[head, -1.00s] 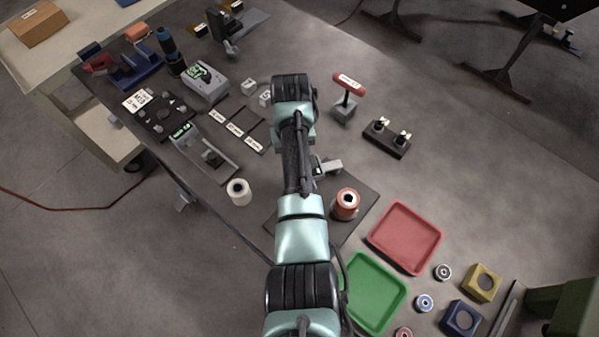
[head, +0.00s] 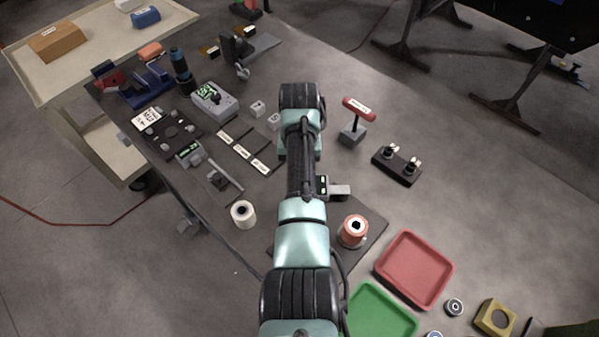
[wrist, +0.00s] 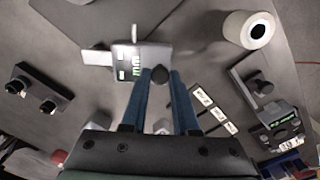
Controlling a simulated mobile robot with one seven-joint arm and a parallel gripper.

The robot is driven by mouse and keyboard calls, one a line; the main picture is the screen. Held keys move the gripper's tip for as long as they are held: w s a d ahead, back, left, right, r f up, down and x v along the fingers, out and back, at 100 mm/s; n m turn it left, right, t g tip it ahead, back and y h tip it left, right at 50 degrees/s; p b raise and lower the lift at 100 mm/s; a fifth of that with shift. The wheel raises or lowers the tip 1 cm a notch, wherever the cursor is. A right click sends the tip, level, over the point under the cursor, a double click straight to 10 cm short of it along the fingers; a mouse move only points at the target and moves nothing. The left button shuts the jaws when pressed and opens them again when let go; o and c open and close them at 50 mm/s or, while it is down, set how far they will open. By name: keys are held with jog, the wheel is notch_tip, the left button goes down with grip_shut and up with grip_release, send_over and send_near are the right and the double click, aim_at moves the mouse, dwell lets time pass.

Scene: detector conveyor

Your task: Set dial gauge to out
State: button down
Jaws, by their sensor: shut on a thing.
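The dial gauge (wrist: 128,64) is a grey unit with a green-lit display, a short stem on one side and a paler block (wrist: 97,57) beside it. In the head view the dial gauge (head: 322,186) shows just right of my arm, partly hidden by it. My gripper (wrist: 160,78) has its blue fingers shut on a dark rounded part at the gauge's edge. In the head view my fingers are hidden behind the arm. Whether the gauge is resting or lifted I cannot tell.
A white spool (head: 243,213) stands left of my arm. An orange spool (head: 353,231) stands on a dark mat (head: 375,222). A red tray (head: 414,270) and a green tray (head: 381,317) are at the front right. A black two-peg block (head: 397,166) and a red T-handle (head: 358,106) stand farther back. Labelled strips (head: 243,151) lie left.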

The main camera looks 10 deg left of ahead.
jog(key=c, duration=0.7)
grip_release()
jog(key=shift+w, duration=0.1)
jog(key=shift+r, duration=0.1)
notch_tip(320, 180, up, 13)
jog(key=shift+f+p, duration=0.1)
jog(key=shift+p, duration=0.4)
